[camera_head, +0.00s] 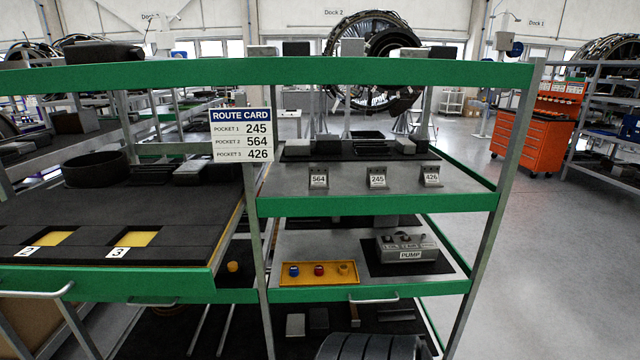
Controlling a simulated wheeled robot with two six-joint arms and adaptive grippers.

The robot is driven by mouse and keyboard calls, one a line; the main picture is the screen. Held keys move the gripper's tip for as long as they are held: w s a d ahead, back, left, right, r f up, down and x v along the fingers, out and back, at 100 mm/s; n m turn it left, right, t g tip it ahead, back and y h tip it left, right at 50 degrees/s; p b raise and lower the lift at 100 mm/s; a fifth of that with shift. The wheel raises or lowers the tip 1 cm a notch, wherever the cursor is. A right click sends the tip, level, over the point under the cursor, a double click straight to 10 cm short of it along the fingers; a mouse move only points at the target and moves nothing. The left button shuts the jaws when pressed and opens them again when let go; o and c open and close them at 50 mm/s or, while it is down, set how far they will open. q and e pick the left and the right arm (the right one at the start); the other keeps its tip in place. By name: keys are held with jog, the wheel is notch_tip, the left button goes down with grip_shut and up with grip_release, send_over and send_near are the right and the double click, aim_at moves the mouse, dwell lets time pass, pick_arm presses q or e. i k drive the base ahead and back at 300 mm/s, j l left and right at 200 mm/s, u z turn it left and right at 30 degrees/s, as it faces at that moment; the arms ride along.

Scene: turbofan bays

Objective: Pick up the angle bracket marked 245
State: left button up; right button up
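The angle bracket marked 245 (377,178) stands on the grey upper shelf (338,200) of the green-edged rack, in the middle of a row of three. The bracket marked 564 (318,178) stands to its left and the bracket marked 426 (431,175) to its right, all apart from each other. A route card (242,136) on the rack post lists pocket 1 as 245, pocket 2 as 564 and pocket 3 as 426. A dark tray with yellow pockets marked 2 (50,238) and 3 (136,239) lies at the left. Neither gripper is in view.
Below the brackets, a lower shelf holds a yellow tray (343,283) with small coloured parts and a grey block marked PUMP (408,249). Dark boxes stand behind the brackets. A green beam (270,72) crosses above. Open floor (560,260) lies at the right.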

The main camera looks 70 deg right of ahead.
aim_at(376, 176)
jog(key=z, duration=2.7)
